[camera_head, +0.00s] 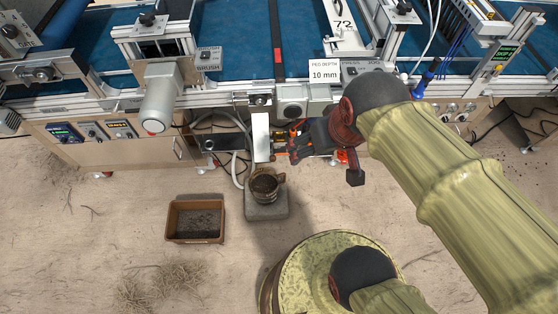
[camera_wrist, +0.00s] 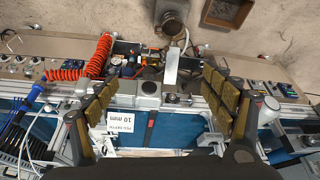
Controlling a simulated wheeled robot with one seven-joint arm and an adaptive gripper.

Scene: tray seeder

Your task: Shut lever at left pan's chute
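A pale metal chute (camera_head: 261,137) hangs from the front of the seeder, above a dark round pan (camera_head: 264,185) on a grey block (camera_head: 268,207). In the wrist view the chute (camera_wrist: 171,67) and pan (camera_wrist: 171,24) lie beyond the fingertips, near the middle top. My gripper (camera_head: 284,150) is just right of the chute in the head view. The wrist view shows my gripper (camera_wrist: 160,84) with its padded fingers wide apart and nothing between them. Small yellow and orange parts (camera_head: 281,136) sit right beside the chute. I cannot tell a lever among them for sure.
A brown bin (camera_head: 195,220) of dark soil stands on the floor left of the pan. A grey motor (camera_head: 160,98) juts out left of the chute. An orange coiled hose (camera_wrist: 96,60) and loose cables hang along the machine front. The sandy floor in front is mostly clear.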

